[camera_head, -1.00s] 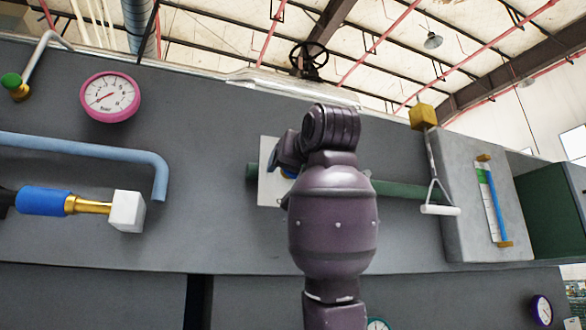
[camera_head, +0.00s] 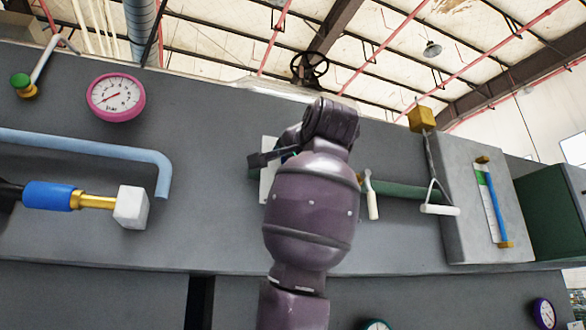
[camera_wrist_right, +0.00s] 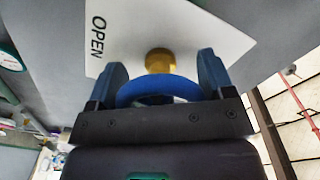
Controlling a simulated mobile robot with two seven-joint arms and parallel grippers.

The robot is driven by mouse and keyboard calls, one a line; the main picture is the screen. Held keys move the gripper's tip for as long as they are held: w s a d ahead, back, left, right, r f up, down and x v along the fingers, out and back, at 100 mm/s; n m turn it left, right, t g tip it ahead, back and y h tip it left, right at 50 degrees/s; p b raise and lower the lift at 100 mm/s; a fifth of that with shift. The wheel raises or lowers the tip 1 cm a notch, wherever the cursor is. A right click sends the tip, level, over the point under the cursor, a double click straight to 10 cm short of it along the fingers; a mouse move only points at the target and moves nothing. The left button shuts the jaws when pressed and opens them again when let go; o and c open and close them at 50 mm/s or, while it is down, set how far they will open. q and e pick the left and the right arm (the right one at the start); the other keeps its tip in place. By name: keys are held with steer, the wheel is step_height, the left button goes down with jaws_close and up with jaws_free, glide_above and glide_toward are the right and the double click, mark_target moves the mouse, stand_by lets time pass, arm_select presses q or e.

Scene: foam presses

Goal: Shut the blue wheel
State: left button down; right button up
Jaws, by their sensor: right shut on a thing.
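The blue wheel (camera_wrist_right: 160,86) shows in the right wrist view as a curved blue rim in front of a gold hub (camera_wrist_right: 160,62). Behind it is a white plate (camera_wrist_right: 190,35) marked OPEN. My right gripper (camera_wrist_right: 160,76) has a finger on each side of the rim and is shut on the wheel. In the head view the plate's edge (camera_head: 266,180) shows beside my right arm, which hides the wheel. A dark part of my right gripper (camera_head: 266,157) sticks out at the left there. My left gripper is not in view.
A green pipe (camera_head: 405,190) runs behind my arm, with a white-handled lever (camera_head: 373,203) close to its right. A triangular pull handle (camera_head: 438,209) hangs farther right. At left are a blue pipe (camera_head: 90,146), a white block (camera_head: 132,207) and a pink gauge (camera_head: 116,97).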

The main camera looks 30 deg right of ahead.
steer(key=m, duration=0.3)
steer(key=shift+r, duration=0.1)
steer(key=shift+m, duration=0.8)
steer(key=o, duration=0.9)
steer(key=shift+s, duration=0.1)
steer(key=b+v, duration=0.2)
steer(key=v, duration=0.8)
steer(key=shift+s+a, duration=0.15)
steer(key=shift+s, duration=0.15)
